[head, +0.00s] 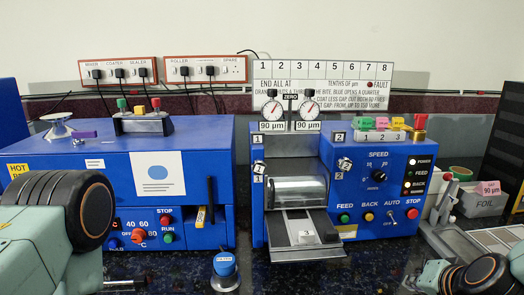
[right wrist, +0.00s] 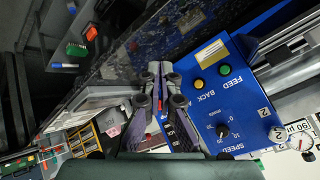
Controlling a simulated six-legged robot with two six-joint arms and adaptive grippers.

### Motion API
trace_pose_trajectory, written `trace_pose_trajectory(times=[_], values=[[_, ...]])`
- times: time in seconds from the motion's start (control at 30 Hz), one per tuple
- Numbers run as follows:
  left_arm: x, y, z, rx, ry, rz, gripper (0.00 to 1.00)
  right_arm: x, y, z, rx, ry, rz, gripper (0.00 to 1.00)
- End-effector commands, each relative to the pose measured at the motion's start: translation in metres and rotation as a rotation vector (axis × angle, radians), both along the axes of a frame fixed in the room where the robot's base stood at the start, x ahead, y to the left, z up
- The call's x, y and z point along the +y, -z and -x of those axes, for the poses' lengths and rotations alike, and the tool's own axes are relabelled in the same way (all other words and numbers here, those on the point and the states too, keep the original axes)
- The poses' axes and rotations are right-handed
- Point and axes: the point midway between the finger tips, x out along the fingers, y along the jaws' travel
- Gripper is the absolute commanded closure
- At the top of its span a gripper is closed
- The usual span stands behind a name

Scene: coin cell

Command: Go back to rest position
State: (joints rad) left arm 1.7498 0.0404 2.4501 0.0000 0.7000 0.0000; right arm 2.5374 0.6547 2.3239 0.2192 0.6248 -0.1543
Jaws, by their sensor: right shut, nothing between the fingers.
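My right gripper (right wrist: 160,72) shows in the right wrist view with its two dark fingers together and nothing between them. It is over the dark speckled bench, beside the blue machine's button panel (right wrist: 235,95). In the head view my right arm is low at the right edge, and its fingers cannot be made out clearly. My left arm comes in at the lower left in front of a blue machine (head: 100,160). Its gripper is not visible.
A blue roller machine (head: 390,185) with a lowered tray (head: 325,255) stands at centre right. A blue-topped round piece (head: 224,265) stands on the bench before it.

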Motion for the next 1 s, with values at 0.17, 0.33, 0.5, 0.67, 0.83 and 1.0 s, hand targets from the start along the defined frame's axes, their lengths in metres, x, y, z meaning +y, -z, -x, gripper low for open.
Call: trace_pose_trajectory(times=[0.17,0.33,0.5,0.67,0.83,1.0], values=[[0.000,0.000,0.000,0.000,0.001,0.000,0.42,0.018,0.022,0.016,0.042,-0.068,0.042,1.00],[0.000,0.000,0.000,-0.001,0.000,0.000,0.42,0.032,0.059,0.044,0.138,-0.146,0.093,1.00],[0.000,0.000,0.000,0.000,0.000,0.000,0.42,0.047,0.106,0.090,0.271,-0.250,0.147,1.00],[0.000,0.000,0.000,0.000,0.001,0.000,0.42,0.065,0.161,0.163,0.458,-0.399,0.198,1.00],[0.000,0.000,0.000,0.000,0.000,0.000,0.42,0.078,0.202,0.244,0.642,-0.545,0.227,1.00],[0.000,0.000,0.000,0.000,0.000,0.000,0.42,0.081,0.219,0.289,0.739,-0.605,0.231,1.00]])
